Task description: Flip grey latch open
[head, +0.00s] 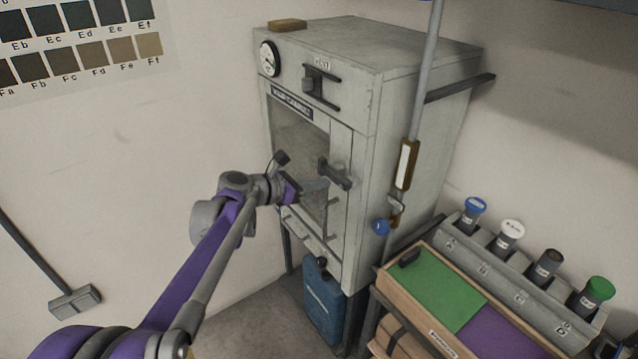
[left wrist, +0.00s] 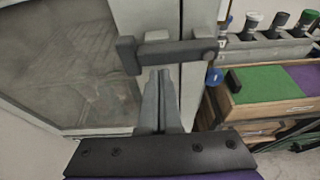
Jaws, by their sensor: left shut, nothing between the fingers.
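The grey latch (head: 334,174) is a dark grey bar on the front of a pale grey cabinet (head: 400,110), at the right edge of its glazed door (head: 300,140). In the left wrist view the latch (left wrist: 180,50) lies roughly level across the gap between door and frame, with a block at its left end. My left gripper (head: 326,184) is shut and empty. In the left wrist view its fingertips (left wrist: 158,75) are just below the latch bar, close to it; I cannot tell whether they touch. My right gripper is not in view.
A wooden bench with a green mat (head: 438,288) and a rack of capped tubes (head: 508,236) stands to the right. A blue canister (head: 322,300) sits below.

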